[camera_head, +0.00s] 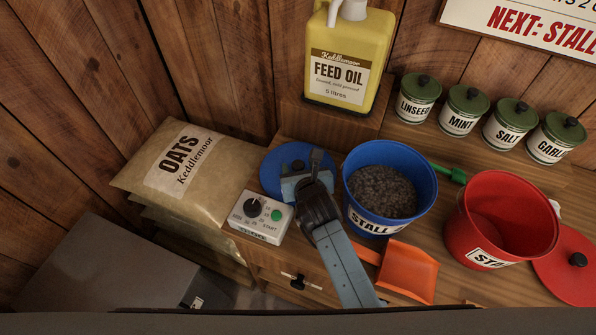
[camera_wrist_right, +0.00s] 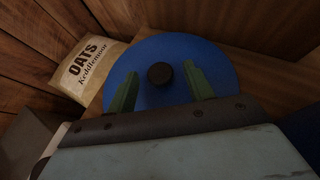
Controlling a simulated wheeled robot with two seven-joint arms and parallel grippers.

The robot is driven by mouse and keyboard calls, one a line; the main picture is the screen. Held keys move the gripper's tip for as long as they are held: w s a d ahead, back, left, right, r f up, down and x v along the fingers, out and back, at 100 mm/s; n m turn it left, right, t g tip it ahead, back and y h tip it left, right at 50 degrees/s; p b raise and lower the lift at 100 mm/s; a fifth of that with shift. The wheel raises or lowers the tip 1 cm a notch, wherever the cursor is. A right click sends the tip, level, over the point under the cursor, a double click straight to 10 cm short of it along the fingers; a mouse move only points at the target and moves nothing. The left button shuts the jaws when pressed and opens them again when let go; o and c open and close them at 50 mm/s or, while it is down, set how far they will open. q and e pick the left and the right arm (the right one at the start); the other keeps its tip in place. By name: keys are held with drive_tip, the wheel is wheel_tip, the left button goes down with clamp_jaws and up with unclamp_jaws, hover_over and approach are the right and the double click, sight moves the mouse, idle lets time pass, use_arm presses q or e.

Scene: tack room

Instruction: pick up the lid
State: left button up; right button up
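A round blue lid (camera_head: 271,172) lies on the wooden bench, left of the blue bucket (camera_head: 424,182). It also fills the middle of the right wrist view (camera_wrist_right: 215,72), with its dark knob (camera_wrist_right: 160,75) near the centre. My right gripper (camera_head: 304,164) is over the blue lid. Its two green fingers are apart, one on each side of the knob in the right wrist view (camera_wrist_right: 162,92), with nothing between them. I cannot tell how far above the knob they are. A red lid (camera_head: 562,275) with a dark knob lies at the far right. My left gripper is not in view.
A dial box (camera_head: 262,218) sits just in front of the blue lid, and an oats sack (camera_head: 190,165) is at left. The pellet-filled blue bucket, orange scoop (camera_head: 408,272) and red bucket (camera_head: 482,217) are to the right. Feed oil (camera_head: 345,60) and several green-lidded tins stand behind.

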drive_tip(key=c, duration=0.9)
drive_tip(key=shift+c, duration=0.2)
drive_tip(key=shift+r, duration=0.55)
wheel_tip(320, 180, up, 17)
drive_tip(key=p, duration=0.2)
